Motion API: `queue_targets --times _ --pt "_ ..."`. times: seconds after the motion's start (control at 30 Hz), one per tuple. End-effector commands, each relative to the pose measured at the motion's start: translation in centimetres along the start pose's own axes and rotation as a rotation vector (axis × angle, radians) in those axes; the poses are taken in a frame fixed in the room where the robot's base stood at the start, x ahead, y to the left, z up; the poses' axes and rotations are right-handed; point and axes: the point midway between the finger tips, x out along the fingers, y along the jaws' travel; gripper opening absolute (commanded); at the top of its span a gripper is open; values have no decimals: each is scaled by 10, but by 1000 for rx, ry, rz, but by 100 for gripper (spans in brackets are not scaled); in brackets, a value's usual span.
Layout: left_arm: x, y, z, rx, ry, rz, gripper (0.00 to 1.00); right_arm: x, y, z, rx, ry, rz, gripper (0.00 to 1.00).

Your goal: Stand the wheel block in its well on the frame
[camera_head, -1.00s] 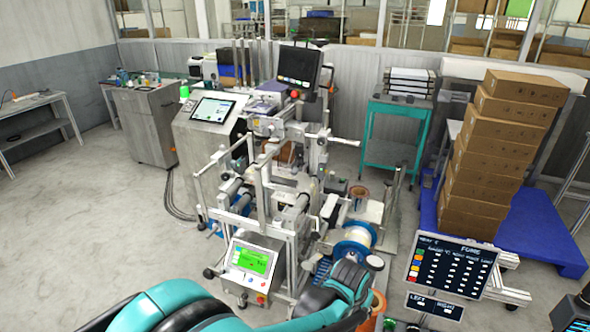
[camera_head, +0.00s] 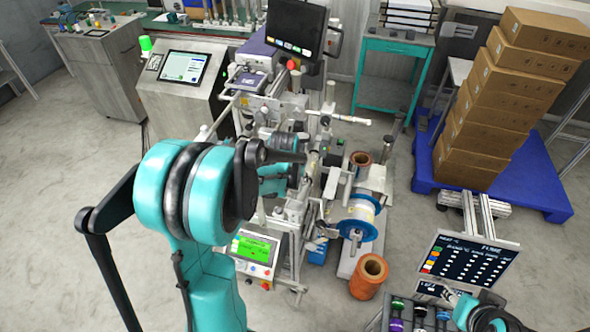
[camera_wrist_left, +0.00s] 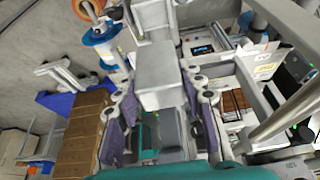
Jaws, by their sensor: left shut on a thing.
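My left gripper (camera_wrist_left: 159,92) is shut on a light grey block (camera_wrist_left: 156,77), seen in the left wrist view between its two purple-padded fingers. I take this to be the wheel block; its wheel is not clear to see. In the head view, my left arm reaches over the frame (camera_head: 298,212) of the machine. My left wrist hides part of the frame there, and the fingers and block cannot be made out. I cannot pick out the well, nor tell whether the block touches the frame. Part of my right arm shows at bottom right; its gripper is not in view.
A monitor (camera_head: 281,30) and a tablet console (camera_head: 187,67) stand behind and left of the frame. A status board (camera_head: 470,262) and stacked cartons (camera_head: 490,125) stand farther right.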

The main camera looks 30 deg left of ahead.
Motion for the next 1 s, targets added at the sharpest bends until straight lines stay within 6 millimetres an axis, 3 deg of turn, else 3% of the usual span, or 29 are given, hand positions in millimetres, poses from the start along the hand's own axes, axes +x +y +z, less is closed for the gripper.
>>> queue_targets --times 0.27,1.0 --pt "14 -1 4 -2 1 -1 4 9 0 7 0 0 0 40" --pt "86 -1 34 -2 1 -1 4 60 0 43 0 0 0 40"
